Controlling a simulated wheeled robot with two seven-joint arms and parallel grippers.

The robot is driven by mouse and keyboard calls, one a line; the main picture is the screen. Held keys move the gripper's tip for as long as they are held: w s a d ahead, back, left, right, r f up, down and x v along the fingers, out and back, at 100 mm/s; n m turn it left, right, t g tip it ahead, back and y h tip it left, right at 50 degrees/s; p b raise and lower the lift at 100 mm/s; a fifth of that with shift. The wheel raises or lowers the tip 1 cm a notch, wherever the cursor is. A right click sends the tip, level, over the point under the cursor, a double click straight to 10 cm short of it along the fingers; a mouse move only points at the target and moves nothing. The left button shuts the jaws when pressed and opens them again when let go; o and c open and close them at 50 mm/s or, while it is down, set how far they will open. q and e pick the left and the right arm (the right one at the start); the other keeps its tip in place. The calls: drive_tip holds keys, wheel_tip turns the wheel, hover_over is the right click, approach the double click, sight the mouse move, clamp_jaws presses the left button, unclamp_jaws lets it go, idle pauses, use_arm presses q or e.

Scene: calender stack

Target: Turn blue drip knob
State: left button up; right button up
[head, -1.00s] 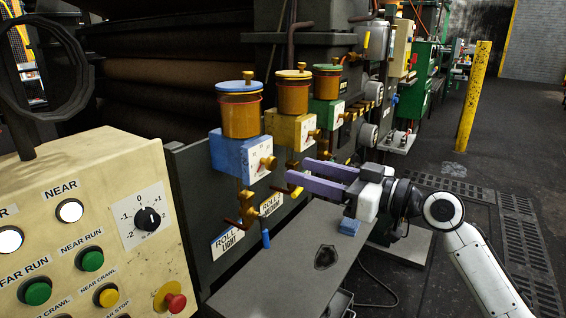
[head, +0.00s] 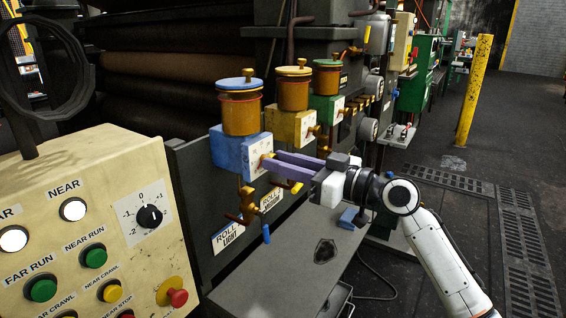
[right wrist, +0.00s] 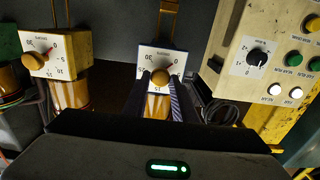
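The blue drip oiler (head: 228,150) is a blue box with an amber cup and blue lid, nearest the cream control panel. Its brass knob (head: 266,163) sits on a white dial plate on the box's right-hand face. In the right wrist view the knob (right wrist: 159,77) shows over its numbered dial with a red pointer. My right gripper (head: 270,164) is open, with its two purple fingers reaching to the knob. In the right wrist view the fingertips lie on either side of the knob; firm contact is not clear. My left gripper is not in view.
A yellow oiler (head: 287,127) and a green oiler (head: 326,108) stand just beyond the blue one. Brass valves with a blue handle (head: 266,233) hang below. The cream control panel (head: 120,165) is at the left. A grey ledge (head: 285,275) lies below the arm.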

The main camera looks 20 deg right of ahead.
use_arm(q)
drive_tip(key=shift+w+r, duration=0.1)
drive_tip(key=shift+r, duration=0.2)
use_arm(e)
drive_tip(key=shift+m, duration=0.4)
use_arm(q)
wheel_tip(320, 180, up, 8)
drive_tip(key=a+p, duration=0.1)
drive_tip(key=p, duration=0.8)
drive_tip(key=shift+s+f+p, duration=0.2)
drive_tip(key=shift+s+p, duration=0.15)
drive_tip(key=shift+p, duration=0.05)
use_arm(e)
drive_tip(key=shift+f+m, duration=0.2)
drive_tip(key=shift+m, duration=8.55)
drive_tip(key=shift+f+m, duration=0.15)
drive_tip(key=shift+m, duration=8.6)
